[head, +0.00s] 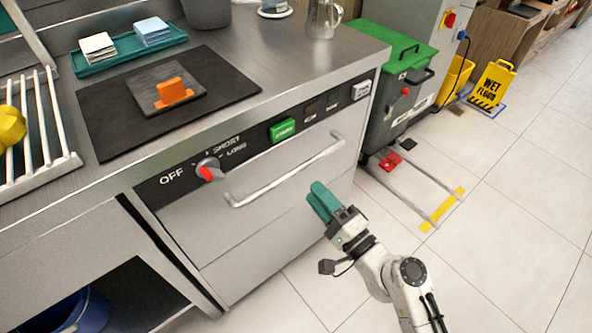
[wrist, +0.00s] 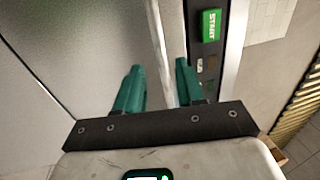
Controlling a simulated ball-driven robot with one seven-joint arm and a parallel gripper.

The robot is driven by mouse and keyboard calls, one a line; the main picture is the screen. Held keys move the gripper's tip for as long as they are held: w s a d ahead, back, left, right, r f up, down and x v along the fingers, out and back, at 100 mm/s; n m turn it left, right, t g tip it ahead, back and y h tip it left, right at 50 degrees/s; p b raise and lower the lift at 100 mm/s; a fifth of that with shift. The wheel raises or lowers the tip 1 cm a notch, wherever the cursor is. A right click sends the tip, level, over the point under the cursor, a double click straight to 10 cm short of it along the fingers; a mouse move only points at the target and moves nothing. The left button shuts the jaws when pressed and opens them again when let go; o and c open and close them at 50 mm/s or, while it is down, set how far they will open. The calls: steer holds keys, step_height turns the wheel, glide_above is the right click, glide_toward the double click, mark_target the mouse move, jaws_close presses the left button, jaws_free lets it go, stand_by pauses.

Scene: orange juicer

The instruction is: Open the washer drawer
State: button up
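The washer drawer (head: 270,225) is a grey metal front under the counter, and it looks closed. Its pale bar handle (head: 285,176) runs across the upper part of the front. My gripper (head: 318,190) has teal fingers and stands in front of the drawer, below the handle's right part and apart from it in the head view. In the wrist view my gripper (wrist: 159,66) is open and empty. The handle (wrist: 164,45) shows there between the two fingertips, nearer the right one; its depth relative to them is hard to tell.
A control strip above the handle carries a red-tipped knob (head: 208,170) and a green start button (head: 283,129), also in the wrist view (wrist: 209,26). A green-lidded bin (head: 400,95) stands right of the counter. The tiled floor (head: 510,230) at right is open.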

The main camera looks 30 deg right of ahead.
mark_target(296, 169)
steer(key=p+x, duration=0.1)
steer(key=x, duration=0.7)
steer(key=shift+p, duration=0.35)
steer(key=shift+c, duration=0.3)
jaws_close()
